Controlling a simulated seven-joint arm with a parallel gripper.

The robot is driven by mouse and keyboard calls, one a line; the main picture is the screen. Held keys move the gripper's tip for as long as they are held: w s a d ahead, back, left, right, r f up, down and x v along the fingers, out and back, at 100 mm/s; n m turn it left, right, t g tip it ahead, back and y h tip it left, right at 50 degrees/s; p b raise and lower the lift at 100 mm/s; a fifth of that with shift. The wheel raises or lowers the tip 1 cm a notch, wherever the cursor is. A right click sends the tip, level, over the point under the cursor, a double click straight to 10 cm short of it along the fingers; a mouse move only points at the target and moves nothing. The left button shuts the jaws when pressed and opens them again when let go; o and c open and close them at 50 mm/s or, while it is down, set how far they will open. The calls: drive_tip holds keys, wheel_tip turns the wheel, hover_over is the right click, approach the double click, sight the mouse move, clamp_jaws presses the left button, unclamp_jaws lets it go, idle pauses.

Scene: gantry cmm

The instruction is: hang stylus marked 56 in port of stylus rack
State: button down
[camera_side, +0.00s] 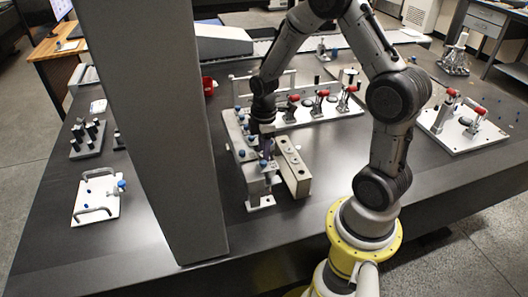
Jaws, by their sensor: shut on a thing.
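The stylus rack (258,188) is a long grey stand near the middle of the table, with several blue-topped parts along it. My gripper (266,155) points down over the rack's near half. It is shut on a small stylus, mostly hidden by the fingers and the clutter of the rack. The number 56 cannot be read on any part at this size. I cannot tell whether the held stylus touches the rack or sits in a port.
A beige slotted block (292,168) stands close on the rack's right. A plate with red-handled clamps (318,108) lies behind. A tall grey column (160,130) rises on the left. A white plate with handles (98,200) lies further left. The table front is clear.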

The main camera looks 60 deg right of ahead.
drive_tip(key=shift+f, duration=0.25)
idle(0.3)
drive_tip(key=shift+c, duration=2.3)
unclamp_jaws()
wheel_tip(320, 180, up, 8)
drive_tip(key=shift+f, duration=0.25)
